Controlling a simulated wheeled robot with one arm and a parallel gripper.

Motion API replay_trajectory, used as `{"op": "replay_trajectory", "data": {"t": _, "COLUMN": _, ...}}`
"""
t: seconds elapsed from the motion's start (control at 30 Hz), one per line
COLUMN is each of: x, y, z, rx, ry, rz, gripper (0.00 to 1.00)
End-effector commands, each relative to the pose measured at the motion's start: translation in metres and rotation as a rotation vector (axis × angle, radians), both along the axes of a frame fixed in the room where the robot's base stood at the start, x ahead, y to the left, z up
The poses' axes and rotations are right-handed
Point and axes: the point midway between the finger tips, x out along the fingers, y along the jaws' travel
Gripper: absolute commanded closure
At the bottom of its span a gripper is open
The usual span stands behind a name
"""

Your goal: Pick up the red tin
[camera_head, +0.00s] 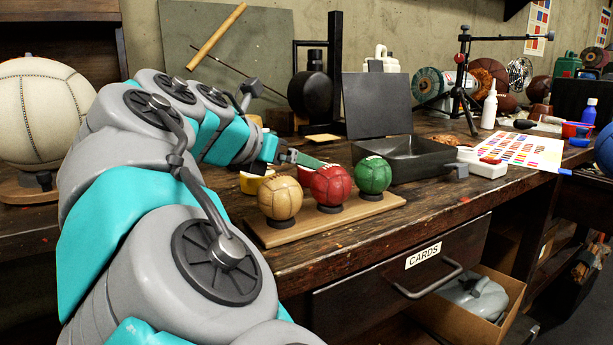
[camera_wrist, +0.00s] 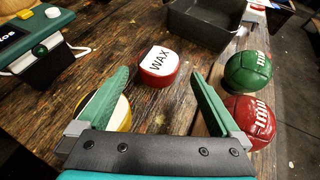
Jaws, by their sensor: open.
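The red tin, with a white lid marked WAX (camera_wrist: 158,66), stands upright on the wooden bench in the wrist view. My gripper (camera_wrist: 161,74) is open and empty, with its green fingers spread. The tin shows between and just beyond the fingertips, apart from both as far as I can tell. In the head view my gripper (camera_head: 302,160) is low over the bench behind the leather balls.
A yellow tin (camera_wrist: 122,112) sits partly under my left finger. A green ball (camera_wrist: 248,73) and a red ball (camera_wrist: 250,122) are close to the right finger. A tan ball (camera_head: 280,198) shares their wooden stand. An open black box (camera_head: 408,158) stands beyond; a dark-green device (camera_wrist: 35,38) is left.

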Motion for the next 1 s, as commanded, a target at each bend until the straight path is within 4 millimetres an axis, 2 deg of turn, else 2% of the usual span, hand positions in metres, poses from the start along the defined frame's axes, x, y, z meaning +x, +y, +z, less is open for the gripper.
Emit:
{"op": "replay_trajectory", "data": {"t": 0.33, "x": 0.025, "y": -0.016, "z": -0.014, "rx": 0.000, "ry": 0.001, "rz": -0.004, "gripper": 0.00}}
{"op": "replay_trajectory", "data": {"t": 0.6, "x": 0.054, "y": -0.034, "z": -0.028, "rx": 0.002, "ry": 0.001, "rz": -0.005, "gripper": 0.00}}
{"op": "replay_trajectory", "data": {"t": 0.87, "x": 0.057, "y": -0.035, "z": -0.029, "rx": 0.002, "ry": -0.002, "rz": -0.004, "gripper": 0.00}}
{"op": "replay_trajectory", "data": {"t": 1.0, "x": 0.057, "y": -0.035, "z": -0.029, "rx": 0.002, "ry": -0.002, "rz": -0.004, "gripper": 0.16}}
